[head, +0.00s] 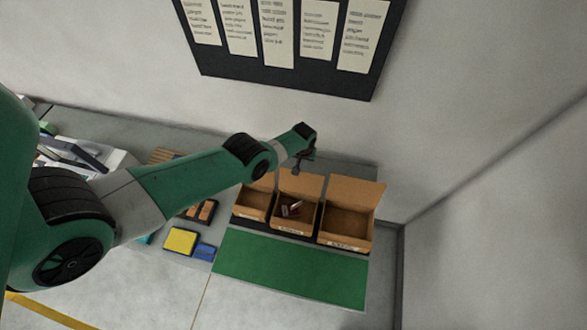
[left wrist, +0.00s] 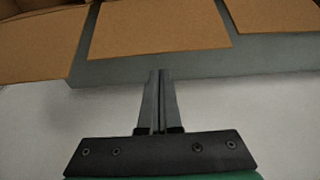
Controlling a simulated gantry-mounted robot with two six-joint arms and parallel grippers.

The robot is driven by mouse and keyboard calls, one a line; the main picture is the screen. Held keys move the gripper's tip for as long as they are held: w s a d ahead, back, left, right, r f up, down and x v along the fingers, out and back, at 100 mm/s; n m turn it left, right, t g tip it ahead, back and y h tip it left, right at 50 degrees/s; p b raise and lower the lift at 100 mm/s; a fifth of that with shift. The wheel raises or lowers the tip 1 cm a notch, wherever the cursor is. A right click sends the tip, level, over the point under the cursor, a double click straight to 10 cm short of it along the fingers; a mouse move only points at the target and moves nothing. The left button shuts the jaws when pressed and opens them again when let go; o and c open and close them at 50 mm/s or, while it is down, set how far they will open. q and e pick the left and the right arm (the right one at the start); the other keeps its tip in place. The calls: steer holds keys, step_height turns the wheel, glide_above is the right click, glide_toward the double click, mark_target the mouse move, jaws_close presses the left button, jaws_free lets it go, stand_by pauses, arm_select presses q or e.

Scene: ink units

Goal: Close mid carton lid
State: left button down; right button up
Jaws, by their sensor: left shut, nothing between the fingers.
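The mid carton (head: 285,226) is a brown box in a row of three, with its lid (head: 300,184) standing up open at the back. A small dark-and-red item (head: 291,209) lies inside it. The mid lid's panel (left wrist: 158,26) also fills the top middle of the left wrist view. My left gripper (head: 297,166) is at the back of the row, close to the mid lid's top edge. In the left wrist view its fingers (left wrist: 158,74) are together and empty, just short of the panel in the picture. I cannot tell whether they touch it. My right gripper is out of view.
The left carton (head: 249,212) and right carton (head: 343,242) stand close beside it, lids up. A green mat (head: 290,269) lies in front. A yellow item (head: 180,241) and a blue item (head: 204,251) lie to the left. The wall (head: 345,130) rises behind.

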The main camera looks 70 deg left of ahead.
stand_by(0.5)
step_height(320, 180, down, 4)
steer(key=b, duration=0.3)
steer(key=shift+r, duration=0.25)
